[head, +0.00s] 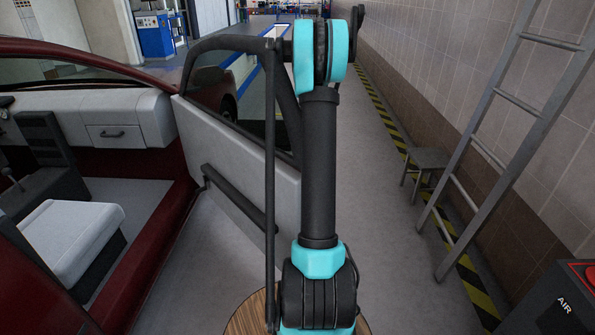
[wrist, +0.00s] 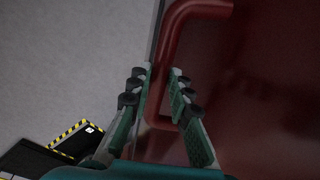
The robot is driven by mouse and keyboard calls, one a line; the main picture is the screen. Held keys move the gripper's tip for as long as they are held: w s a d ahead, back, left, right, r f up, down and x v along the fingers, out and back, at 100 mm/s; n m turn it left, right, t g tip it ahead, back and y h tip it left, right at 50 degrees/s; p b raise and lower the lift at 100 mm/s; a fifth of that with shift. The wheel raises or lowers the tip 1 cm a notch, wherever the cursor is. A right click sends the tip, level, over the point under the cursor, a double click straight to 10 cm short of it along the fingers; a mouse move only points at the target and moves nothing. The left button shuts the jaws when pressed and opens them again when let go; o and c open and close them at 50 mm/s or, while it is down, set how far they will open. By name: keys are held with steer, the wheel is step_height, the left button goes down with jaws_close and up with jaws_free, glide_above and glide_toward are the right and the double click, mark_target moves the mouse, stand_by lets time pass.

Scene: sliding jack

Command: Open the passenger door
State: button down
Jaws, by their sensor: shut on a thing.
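The passenger door (head: 235,160) stands swung open from the red car, its pale inner panel and window frame facing me in the head view. In the wrist view its dark red outer side (wrist: 265,110) fills the right, with a curved red handle (wrist: 168,45) along the door edge. My gripper (wrist: 163,78) has its two fingers on either side of the handle, shut on it. In the head view my gripper is hidden behind the door and my arm.
The car's white seat (head: 75,235) and glovebox (head: 115,135) show through the opening. A metal ladder (head: 500,140) leans on the right wall, with a small stool (head: 425,162) near it. Grey floor is clear between door and wall.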

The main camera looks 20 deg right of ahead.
steer(key=shift+w, duration=0.15)
steer(key=c, duration=1.4)
jaws_free()
step_height(320, 180, up, 12)
steer(key=d, duration=0.2)
steer(key=shift+w+d, duration=0.15)
steer(key=shift+w, duration=0.15)
steer(key=shift+f, duration=0.1)
